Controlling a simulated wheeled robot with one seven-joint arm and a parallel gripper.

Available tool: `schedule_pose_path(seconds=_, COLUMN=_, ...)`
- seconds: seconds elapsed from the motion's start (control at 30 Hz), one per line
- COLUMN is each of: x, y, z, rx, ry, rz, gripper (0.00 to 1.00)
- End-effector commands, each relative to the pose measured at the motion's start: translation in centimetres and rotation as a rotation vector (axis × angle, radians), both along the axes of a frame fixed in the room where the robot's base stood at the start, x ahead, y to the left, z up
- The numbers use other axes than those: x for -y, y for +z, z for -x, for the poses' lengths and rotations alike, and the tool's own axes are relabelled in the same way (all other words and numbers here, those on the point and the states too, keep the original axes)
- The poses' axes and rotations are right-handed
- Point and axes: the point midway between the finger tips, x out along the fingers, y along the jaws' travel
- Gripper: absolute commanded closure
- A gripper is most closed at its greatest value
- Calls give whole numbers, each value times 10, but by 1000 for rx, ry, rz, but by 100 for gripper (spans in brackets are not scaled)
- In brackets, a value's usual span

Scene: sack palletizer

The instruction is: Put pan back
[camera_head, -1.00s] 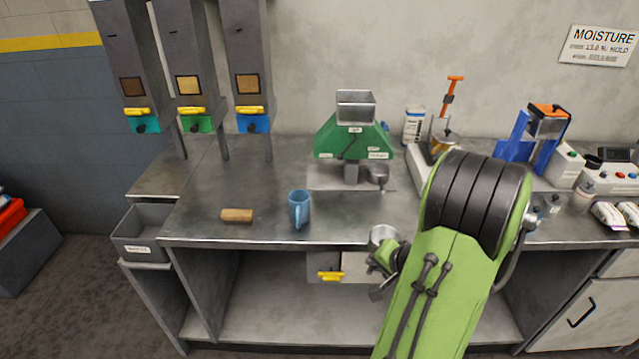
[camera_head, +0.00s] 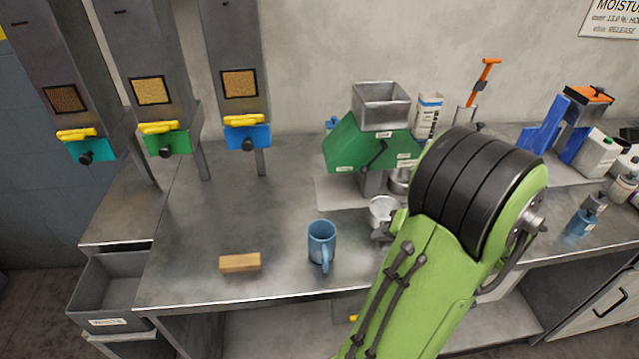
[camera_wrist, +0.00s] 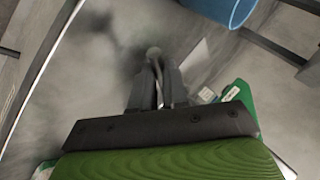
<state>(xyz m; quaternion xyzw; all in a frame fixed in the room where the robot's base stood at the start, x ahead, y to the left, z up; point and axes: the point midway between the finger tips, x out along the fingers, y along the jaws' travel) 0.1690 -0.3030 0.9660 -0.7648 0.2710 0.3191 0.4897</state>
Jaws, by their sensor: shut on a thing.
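A small round metal pan (camera_head: 383,210) is at my gripper, above the bench beside the green mill. My gripper (camera_head: 385,232) is mostly hidden behind my green arm in the head view. In the wrist view my gripper (camera_wrist: 158,92) is closed around a thin grey handle (camera_wrist: 154,58) with a rounded end; the pan's bowl is not clear there. The green mill (camera_head: 360,148) with a square hopper stands behind the pan. A second metal cup (camera_head: 400,182) sits under the mill, partly hidden by my arm.
A blue mug (camera_head: 321,242) and a wooden block (camera_head: 240,263) stand on the bench (camera_head: 200,235) left of my gripper. The mug shows in the wrist view (camera_wrist: 228,8). A grey bin (camera_head: 105,285) hangs at the left end. The bench's left-middle is clear.

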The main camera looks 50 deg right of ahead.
Motion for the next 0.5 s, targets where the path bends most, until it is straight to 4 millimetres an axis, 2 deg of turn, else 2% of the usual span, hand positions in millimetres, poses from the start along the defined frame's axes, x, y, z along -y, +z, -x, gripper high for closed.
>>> schedule_pose_path(seconds=0.2, x=7, y=0, z=-56, rx=1, ry=11, rz=3, gripper=100)
schedule_pose_path(seconds=0.5, x=18, y=-1, z=-126, rx=2, ry=9, rz=2, gripper=100)
